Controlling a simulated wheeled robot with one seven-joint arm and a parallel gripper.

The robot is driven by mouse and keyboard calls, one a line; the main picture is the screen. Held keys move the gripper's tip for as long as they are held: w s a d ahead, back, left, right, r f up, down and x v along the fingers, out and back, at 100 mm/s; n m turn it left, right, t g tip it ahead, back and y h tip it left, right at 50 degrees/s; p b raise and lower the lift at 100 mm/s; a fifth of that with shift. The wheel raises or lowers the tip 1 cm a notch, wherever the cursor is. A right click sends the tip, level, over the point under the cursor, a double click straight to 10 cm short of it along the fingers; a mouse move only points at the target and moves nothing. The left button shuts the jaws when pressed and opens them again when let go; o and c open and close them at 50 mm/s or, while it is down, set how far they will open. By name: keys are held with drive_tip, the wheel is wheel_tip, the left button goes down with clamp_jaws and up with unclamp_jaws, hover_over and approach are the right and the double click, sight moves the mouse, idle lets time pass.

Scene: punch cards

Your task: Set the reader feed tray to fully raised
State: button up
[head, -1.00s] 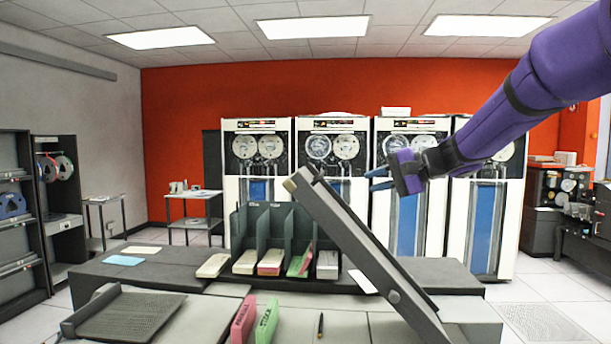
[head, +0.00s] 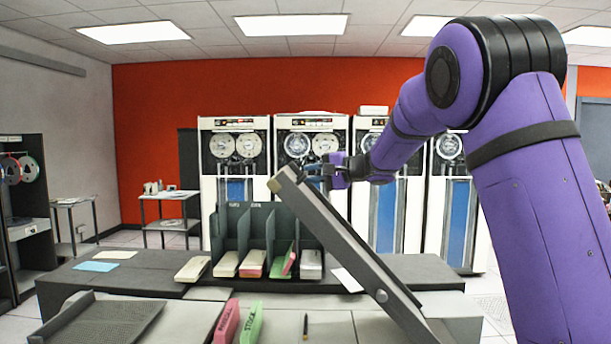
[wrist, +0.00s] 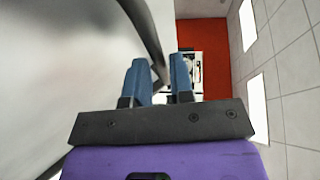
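The reader feed tray (head: 335,240) is a long grey plank with a tan tip, tilted steeply up to the left from a pivot near its lower right. My gripper (head: 312,172) is just right of the tray's upper end in the head view, its blue fingers partly behind the tip. In the wrist view my gripper (wrist: 161,78) has its fingers apart, with a narrow gap. A dark bar (wrist: 146,38) runs down to the gap beside a broad grey surface; I cannot tell whether a finger touches it. Nothing is clearly held.
A dark green divided rack (head: 262,235) with card decks stands behind the tray on the dark desk (head: 130,275). Pink (head: 227,322) and green (head: 252,325) card blocks and a pen (head: 305,325) lie in front. Tape cabinets (head: 235,165) line the back.

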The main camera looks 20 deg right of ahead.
drive_tip(key=shift+x, duration=1.1)
clamp_jaws()
drive_tip(key=shift+r, duration=0.1)
